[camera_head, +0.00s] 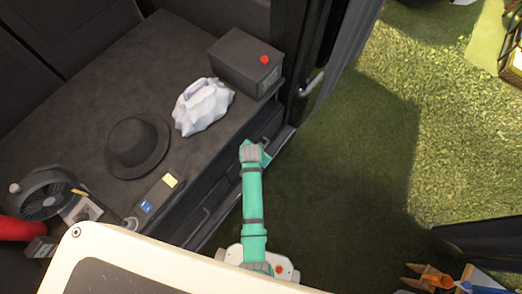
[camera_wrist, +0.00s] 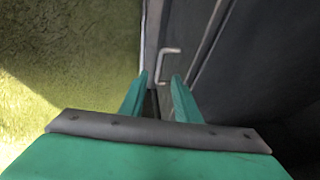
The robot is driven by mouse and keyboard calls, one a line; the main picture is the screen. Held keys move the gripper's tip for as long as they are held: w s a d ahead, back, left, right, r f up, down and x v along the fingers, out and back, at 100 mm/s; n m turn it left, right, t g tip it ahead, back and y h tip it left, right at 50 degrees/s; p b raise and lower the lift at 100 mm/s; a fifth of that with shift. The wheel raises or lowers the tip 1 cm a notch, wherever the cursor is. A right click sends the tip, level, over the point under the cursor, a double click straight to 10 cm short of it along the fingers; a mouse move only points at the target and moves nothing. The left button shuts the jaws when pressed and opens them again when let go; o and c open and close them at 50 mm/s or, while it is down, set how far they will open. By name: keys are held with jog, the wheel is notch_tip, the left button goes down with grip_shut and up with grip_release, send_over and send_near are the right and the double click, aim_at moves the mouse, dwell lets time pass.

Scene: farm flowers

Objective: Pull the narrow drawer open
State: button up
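In the wrist view, a light grey U-shaped handle (camera_wrist: 170,50) stands on a dark, narrow front (camera_wrist: 185,25), which I take to be the drawer. My gripper (camera_wrist: 160,78) is open, its two green fingers apart and pointing toward the handle. The handle appears just beyond the fingertips, with nothing visibly held between them. In the head view, my green arm reaches to the front of the dark cabinet, and my gripper (camera_head: 256,153) is beside the drawer fronts below the worktop. The handle there is hidden, and contact cannot be told.
The dark worktop (camera_head: 90,105) carries a black hat (camera_head: 138,146), a crumpled white bag (camera_head: 202,106), a dark box with a red button (camera_head: 245,62) and a fan (camera_head: 45,198). An upright door handle (camera_head: 311,84) is at the right. Open grass (camera_head: 350,170) lies right of the cabinet.

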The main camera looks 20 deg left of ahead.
jog(key=x, duration=0.8)
jog(key=shift+f, duration=0.3)
jog(key=shift+c, duration=0.6)
grip_shut()
